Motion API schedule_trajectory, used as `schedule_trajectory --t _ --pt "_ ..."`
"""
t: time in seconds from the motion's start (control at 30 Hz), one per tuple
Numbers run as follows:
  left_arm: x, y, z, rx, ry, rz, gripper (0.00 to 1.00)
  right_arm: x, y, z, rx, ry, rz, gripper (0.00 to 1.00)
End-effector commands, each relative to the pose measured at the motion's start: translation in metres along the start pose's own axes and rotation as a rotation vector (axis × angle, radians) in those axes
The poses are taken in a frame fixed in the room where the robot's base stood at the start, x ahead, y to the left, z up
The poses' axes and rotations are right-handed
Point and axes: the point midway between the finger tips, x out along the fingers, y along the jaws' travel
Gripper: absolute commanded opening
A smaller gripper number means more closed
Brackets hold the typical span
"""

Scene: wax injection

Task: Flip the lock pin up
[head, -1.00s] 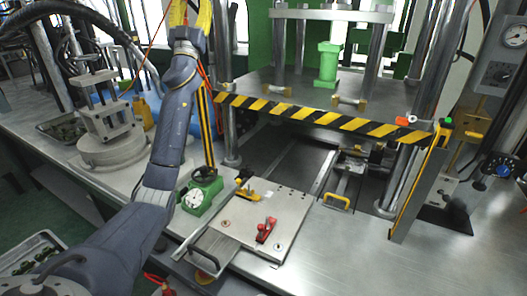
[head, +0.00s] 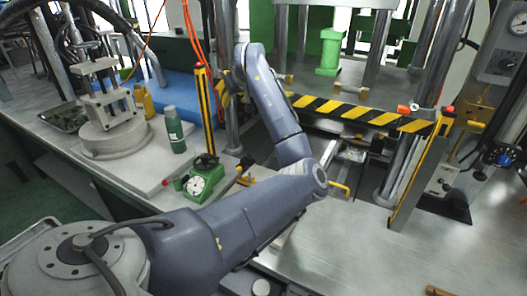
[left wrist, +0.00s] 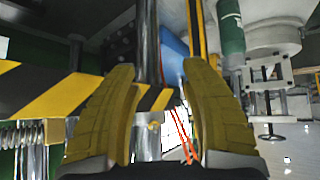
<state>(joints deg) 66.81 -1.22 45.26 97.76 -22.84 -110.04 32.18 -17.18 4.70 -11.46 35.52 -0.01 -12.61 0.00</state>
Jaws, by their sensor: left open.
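My left arm crosses the head view and bends up toward the press. Its gripper is mostly hidden there behind the wrist, with a bit of yellow near the striped beam. In the left wrist view the left gripper (left wrist: 160,75) is open, its two yellow fingers apart and empty. A chrome column (left wrist: 148,60) shows behind and between the fingers; I cannot tell how far off. No lock pin can be made out clearly. The mould plate on the table is largely covered by my arm; its dark-knobbed yellow fitting (head: 244,168) partly shows. My right gripper is not in view.
A yellow-black striped beam (head: 345,108) crosses the press front. A yellow handle (head: 340,188) lies by the elbow. The bench at right is largely clear.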

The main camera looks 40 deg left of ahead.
Motion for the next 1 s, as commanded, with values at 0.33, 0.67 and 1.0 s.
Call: schedule_trajectory --t 0.33,0.67,1.0 --pt "-0.003 0.022 0.108 0.197 -0.342 0.07 0.45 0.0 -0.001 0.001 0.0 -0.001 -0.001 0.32" --pt "0.024 0.025 0.129 0.211 -0.373 0.077 0.45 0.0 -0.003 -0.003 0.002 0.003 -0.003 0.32" --pt "0.082 0.027 0.152 0.213 -0.372 0.076 0.45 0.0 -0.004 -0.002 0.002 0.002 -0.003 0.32"
